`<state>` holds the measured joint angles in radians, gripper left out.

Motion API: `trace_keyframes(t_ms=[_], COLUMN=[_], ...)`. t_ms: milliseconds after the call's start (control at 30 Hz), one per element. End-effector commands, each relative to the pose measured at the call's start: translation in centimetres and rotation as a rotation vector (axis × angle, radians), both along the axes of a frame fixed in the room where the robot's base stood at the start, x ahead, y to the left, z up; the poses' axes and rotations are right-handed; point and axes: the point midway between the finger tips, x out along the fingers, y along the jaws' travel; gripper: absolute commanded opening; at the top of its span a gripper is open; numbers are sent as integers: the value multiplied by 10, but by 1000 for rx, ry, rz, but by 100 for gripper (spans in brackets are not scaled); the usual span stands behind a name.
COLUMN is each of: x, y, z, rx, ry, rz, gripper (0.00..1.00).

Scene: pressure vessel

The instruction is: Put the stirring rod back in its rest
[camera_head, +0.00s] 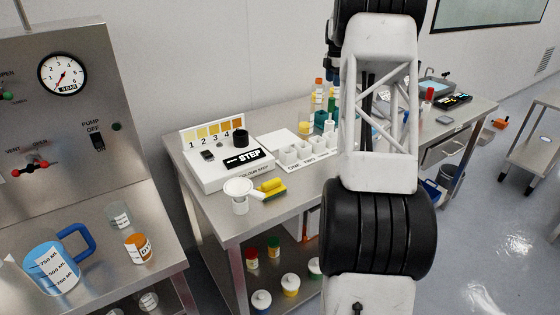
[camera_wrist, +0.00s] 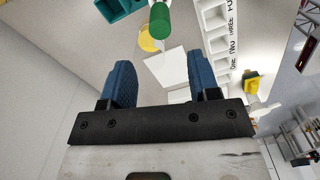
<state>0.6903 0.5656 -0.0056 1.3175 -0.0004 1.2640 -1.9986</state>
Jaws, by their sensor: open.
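My gripper (camera_wrist: 161,80) is open, with its two blue fingers apart and nothing held between them in the wrist view. A green cylinder (camera_wrist: 160,20) is ahead of the fingers at the top, beside a yellow round piece (camera_wrist: 147,41). A pale square sheet (camera_wrist: 166,66) lies between and beyond the fingers. A teal block (camera_wrist: 116,8) is at the top left; a teal piece also shows in the head view (camera_head: 323,121). I cannot make out the stirring rod or its rest with certainty. My arm hides part of the table in the head view.
A white labelled rack (camera_head: 302,152) stands on the steel table, right of the white STEP board (camera_head: 228,165). A white tub (camera_head: 239,196) and a yellow-green item (camera_head: 271,187) are near the front edge. Several bottles (camera_head: 319,95) stand behind the rack.

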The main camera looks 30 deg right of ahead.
Motion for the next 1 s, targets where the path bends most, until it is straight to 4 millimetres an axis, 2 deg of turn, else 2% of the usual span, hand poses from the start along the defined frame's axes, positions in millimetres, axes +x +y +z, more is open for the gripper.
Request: trace_keyframes(t_ms=[167,367,667,1000], x=[0,-4,-21,-60], y=[13,53,149,257], z=[7,24,59,87], rx=[-3,-9,-20,-24], ry=[-3,-12,-34,-64], rz=[-14,-69,-208,-374], gripper=[56,56,56,56])
